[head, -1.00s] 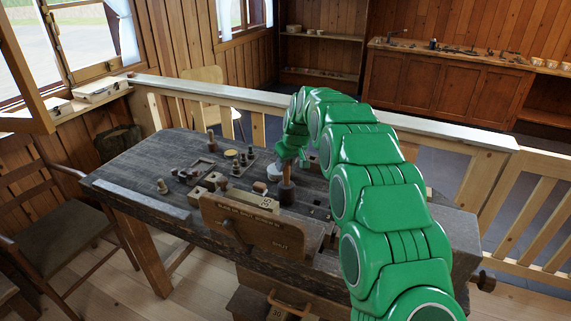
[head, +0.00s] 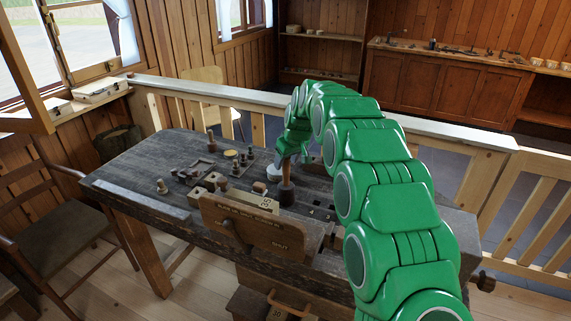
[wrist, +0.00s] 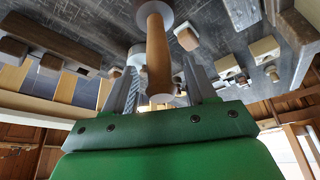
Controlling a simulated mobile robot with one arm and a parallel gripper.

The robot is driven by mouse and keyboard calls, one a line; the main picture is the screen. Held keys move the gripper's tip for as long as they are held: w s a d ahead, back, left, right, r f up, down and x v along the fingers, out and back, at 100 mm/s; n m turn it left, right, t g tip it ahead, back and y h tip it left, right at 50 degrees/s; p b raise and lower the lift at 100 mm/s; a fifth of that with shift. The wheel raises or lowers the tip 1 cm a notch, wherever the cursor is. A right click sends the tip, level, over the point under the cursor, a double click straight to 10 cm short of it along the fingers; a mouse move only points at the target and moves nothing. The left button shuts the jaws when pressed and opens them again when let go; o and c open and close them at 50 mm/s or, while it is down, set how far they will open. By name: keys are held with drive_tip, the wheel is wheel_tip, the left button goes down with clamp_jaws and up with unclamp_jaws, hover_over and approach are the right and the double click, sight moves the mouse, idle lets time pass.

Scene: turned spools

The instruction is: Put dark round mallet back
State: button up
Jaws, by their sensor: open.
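The dark round mallet stands upright on the workbench, its dark brown head (head: 286,194) down and its paler handle (head: 286,172) pointing up. My gripper (head: 291,158) is open above the mallet in the head view. In the wrist view its two fingers (wrist: 161,72) lie on either side of the handle's near end. I cannot tell whether either finger touches it.
The dark workbench (head: 135,165) holds several small turned pieces and blocks at left. A wooden board with lettering (head: 238,222) stands along its front edge. A white round piece (head: 273,172) is close left of the mallet. A railing (head: 250,95) runs behind the bench.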

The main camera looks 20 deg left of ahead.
drive_tip(key=v, duration=1)
drive_tip(key=shift+f, duration=0.1)
drive_tip(key=s+d+r+m+h, duration=0.1)
drive_tip(key=s+d+r+m, duration=0.1)
drive_tip(key=s+d, duration=0.6)
drive_tip(key=s+d+r+m+g+h, duration=0.15)
drive_tip(key=s+d, duration=0.25)
drive_tip(key=d, duration=0.8)
drive_tip(key=s+d+r+m, duration=0.2)
drive_tip(key=s+d, duration=0.5)
drive_tip(key=d, duration=0.3)
drive_tip(key=s+d+f+m, duration=0.2)
drive_tip(key=s+d, duration=0.3)
drive_tip(key=s, duration=0.5)
drive_tip(key=s+d+f+m+g+h, duration=0.1)
drive_tip(key=s+d, duration=0.4)
drive_tip(key=s, duration=0.5)
drive_tip(key=s+d+f+m+g, duration=0.1)
drive_tip(key=s+d+f+m, duration=0.2)
drive_tip(key=s+d, duration=0.3)
drive_tip(key=s, duration=0.4)
drive_tip(key=shift+s+f, duration=0.25)
drive_tip(key=shift+d+g, duration=0.1)
drive_tip(key=shift+g, duration=0.15)
